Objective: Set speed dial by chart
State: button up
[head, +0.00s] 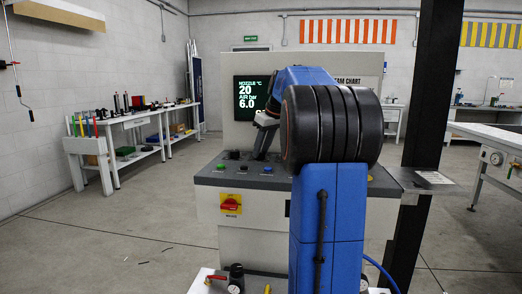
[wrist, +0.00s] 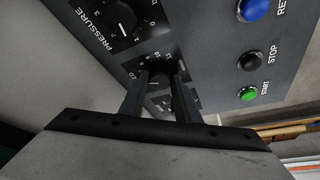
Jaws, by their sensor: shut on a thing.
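In the wrist view a small black dial (wrist: 161,72) with printed numbers sits on the grey panel; its name label is hidden by my gripper. My gripper (wrist: 162,80) is shut on this dial, one finger on each side. In the head view my gripper (head: 261,150) reaches down to the console top, and the dial is hidden there. The seam chart (head: 368,64) on the console's back panel is mostly behind my arm; only part of its heading shows. The dark display (head: 257,98) reads nozzle 20 °C and air 6.0 bar; its lower line is partly covered.
In the wrist view a larger pressure dial (wrist: 122,18) sits beside the held dial. A blue reset button (wrist: 255,9), black stop button (wrist: 250,61) and green start button (wrist: 249,94) are to the right. A red rotary switch (head: 230,203) is on the console front.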

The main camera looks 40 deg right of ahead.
jog(key=shift+d+n+g+y, duration=0.15)
jog(key=shift+n+y, duration=0.2)
jog(key=shift+n, duration=0.65)
jog(key=shift+n+g+y, duration=0.15)
jog(key=shift+n+y, duration=0.2)
jog(key=shift+n, duration=0.65)
jog(key=o, duration=1)
jog(key=shift+o, duration=0.2)
jog(key=v, duration=1.7)
jog(key=shift+d, duration=0.25)
jog(key=shift+r, duration=0.1)
